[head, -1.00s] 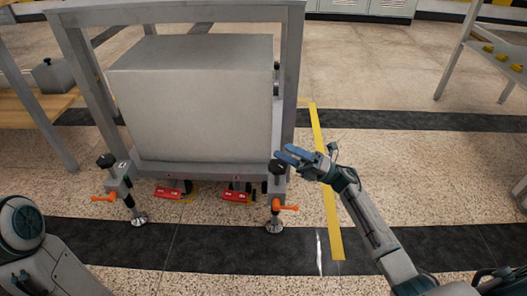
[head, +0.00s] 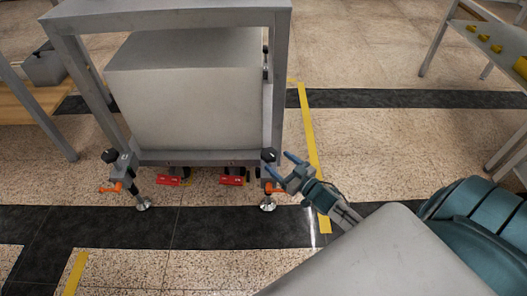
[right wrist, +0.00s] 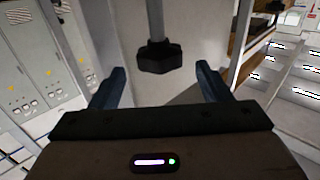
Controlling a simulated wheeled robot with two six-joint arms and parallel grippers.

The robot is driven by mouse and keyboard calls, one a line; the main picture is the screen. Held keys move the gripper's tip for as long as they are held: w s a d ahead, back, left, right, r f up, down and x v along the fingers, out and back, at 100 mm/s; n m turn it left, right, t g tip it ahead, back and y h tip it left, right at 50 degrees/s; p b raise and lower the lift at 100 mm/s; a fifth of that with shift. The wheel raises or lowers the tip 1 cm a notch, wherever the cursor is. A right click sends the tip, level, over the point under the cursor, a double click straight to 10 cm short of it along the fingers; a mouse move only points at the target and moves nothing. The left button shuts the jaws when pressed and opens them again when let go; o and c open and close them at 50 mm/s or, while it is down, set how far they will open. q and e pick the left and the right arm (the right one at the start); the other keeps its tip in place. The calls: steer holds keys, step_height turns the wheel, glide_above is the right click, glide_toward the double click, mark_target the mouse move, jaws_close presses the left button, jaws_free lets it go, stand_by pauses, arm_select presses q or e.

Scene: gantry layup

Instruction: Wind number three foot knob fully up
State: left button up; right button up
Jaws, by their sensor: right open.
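A grey frame (head: 170,19) stands on feet with black knobs. The near right foot has a black knob (head: 269,155), an orange handle (head: 274,188) and a round metal pad (head: 267,204). The near left foot has a similar black knob (head: 110,155). I cannot read any foot number. My right gripper (head: 279,164) is open, its blue fingers pointing at the right knob. In the right wrist view, a black knob (right wrist: 160,57) on a grey rod shows ahead, between the open fingers (right wrist: 162,84), with gaps on both sides. My left gripper is out of view.
A large grey block (head: 185,100) sits inside the frame. Red pieces (head: 231,180) are low under it. A yellow floor strip (head: 312,150) runs right of the frame. A table with yellow items (head: 497,48) stands far right. Floor between is clear.

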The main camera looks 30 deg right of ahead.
mark_target(266, 150)
steer(key=w, duration=0.2)
steer(key=w+a, duration=0.1)
steer(key=w, duration=0.4)
steer(key=shift+w+a, duration=0.2)
steer(key=shift+a, duration=0.05)
steer(key=c, duration=1)
